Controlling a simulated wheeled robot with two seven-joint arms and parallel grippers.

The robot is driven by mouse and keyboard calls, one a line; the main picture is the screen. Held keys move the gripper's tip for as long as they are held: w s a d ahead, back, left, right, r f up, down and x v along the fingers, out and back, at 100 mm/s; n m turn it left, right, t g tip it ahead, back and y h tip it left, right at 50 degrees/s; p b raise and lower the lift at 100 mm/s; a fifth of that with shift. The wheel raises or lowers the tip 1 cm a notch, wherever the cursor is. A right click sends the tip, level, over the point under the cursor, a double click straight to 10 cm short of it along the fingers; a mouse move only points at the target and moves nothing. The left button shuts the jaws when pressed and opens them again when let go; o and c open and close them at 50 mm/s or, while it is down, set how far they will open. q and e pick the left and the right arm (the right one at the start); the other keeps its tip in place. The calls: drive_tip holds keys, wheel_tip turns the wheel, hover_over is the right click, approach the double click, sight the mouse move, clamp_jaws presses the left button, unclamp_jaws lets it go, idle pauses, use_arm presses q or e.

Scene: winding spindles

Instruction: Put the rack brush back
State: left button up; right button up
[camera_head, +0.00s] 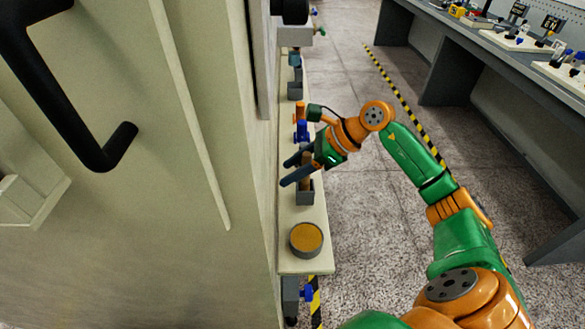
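A small grey open-topped holder (305,196) stands on the narrow cream shelf (317,232). A brown upright handle (305,184), which looks like the rack brush, stands in or just above this holder. Its lower end is hidden. My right gripper (289,174) reaches in from the right at the handle. Its two dark fingers are apart, with the handle's upper part between or just behind them. I cannot tell whether they touch it. My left gripper is out of view.
A round grey tin with an orange-brown top (306,239) sits near the shelf's front end. Blue and orange items (301,130) stand farther back. A large cream cabinet with a black handle (105,160) borders the shelf on the left. Open floor lies right, before workbenches (468,62).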

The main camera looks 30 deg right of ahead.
drive_tip(key=b+v, duration=0.1)
drive_tip(key=v, duration=0.4)
drive_tip(key=shift+d+r+b, duration=0.1)
drive_tip(key=shift+b, duration=0.3)
approach(311, 157)
drive_tip(key=x, duration=0.3)
drive_tip(key=shift+w+d+f, duration=0.15)
drive_tip(key=shift+w+f, duration=0.25)
